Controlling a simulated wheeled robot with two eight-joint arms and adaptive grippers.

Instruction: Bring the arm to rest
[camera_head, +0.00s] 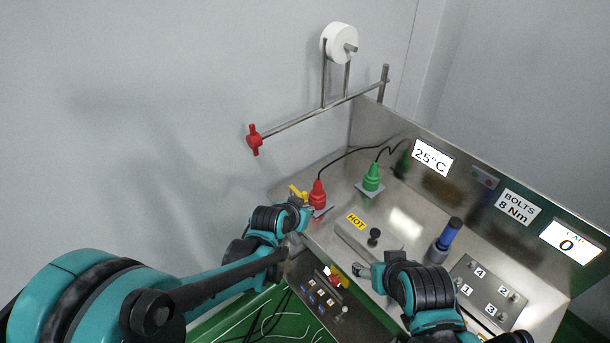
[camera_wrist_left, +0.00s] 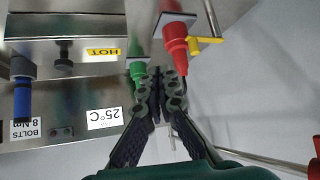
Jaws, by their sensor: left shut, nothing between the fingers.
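My left arm comes in from the left in the head view and ends at the left edge of the steel bench (camera_head: 405,225). My left gripper (camera_wrist_left: 160,78) is shut and empty in the left wrist view, its dark fingers together. It appears close to the red connector (camera_head: 317,195) with a yellow lever and the green connector (camera_head: 372,178); whether it touches either is unclear. My right arm comes in from the lower right, over the bench's front.
A black knob (camera_head: 374,237) stands by the yellow HOT label (camera_head: 356,221). A blue-handled tool (camera_head: 446,240) stands upright near a numbered plate (camera_head: 489,292). A rail with a red handle (camera_head: 254,140) and white roll (camera_head: 340,43) is behind. The space left of the bench is open.

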